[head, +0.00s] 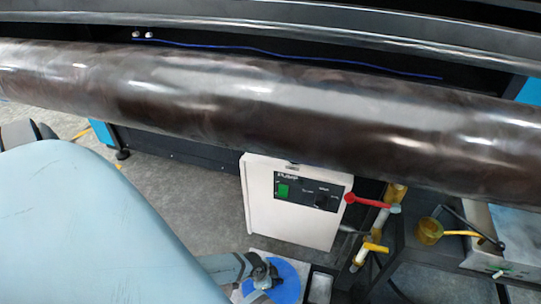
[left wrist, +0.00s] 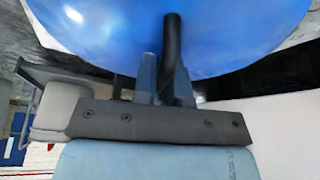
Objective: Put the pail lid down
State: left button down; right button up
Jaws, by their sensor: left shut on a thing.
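The pail lid (head: 287,279) is a round blue disc at the bottom of the head view, partly hidden by my left gripper (head: 264,274). In the left wrist view the blue lid (left wrist: 110,40) fills the top. Its dark bar handle (left wrist: 172,45) stands between the two fingers of my left gripper (left wrist: 166,78), which is shut on it. I cannot tell from these frames whether the lid touches anything below it. My right gripper is not in view.
A large dark roll (head: 250,100) crosses the head view. Below it stands a white pump box (head: 290,205) with a green switch. Valves with red and yellow handles (head: 370,203) and a grey machine (head: 505,240) are at right. Grey floor (head: 190,190) shows left of the box.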

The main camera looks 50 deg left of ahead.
pick_arm(q)
jog(key=c, duration=1.2)
grip_release()
